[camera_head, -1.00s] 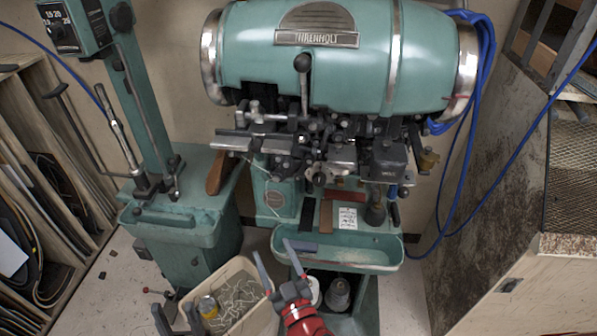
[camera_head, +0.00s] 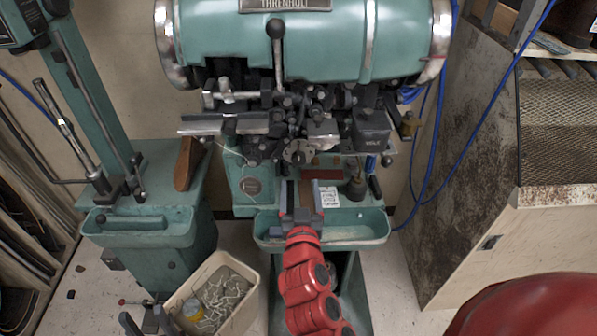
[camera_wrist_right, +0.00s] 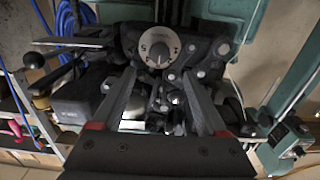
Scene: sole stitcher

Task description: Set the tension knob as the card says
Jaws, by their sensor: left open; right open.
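The tension knob is a small round dial (camera_head: 298,151) low on the front of the teal stitching machine. In the right wrist view it is a pale disc with a dark grip and a few marks (camera_wrist_right: 158,50), too small to read surely. A white card (camera_head: 330,197) with dark print stands below it; its text is not legible. My right gripper (camera_head: 302,205) is open and empty, below the dial and left of the card, apart from the dial. In the right wrist view its fingers (camera_wrist_right: 165,95) are spread below the dial. My left gripper (camera_head: 148,318) is open at the bottom left.
A teal tray (camera_head: 365,231) juts out under the machine. A bin of pale scraps (camera_head: 242,318) is on the floor beside the left gripper. A teal post stand (camera_head: 140,226) is left; a worn cabinet (camera_head: 455,200) and blue cables are right. Levers and a dark box (camera_head: 372,133) crowd the dial.

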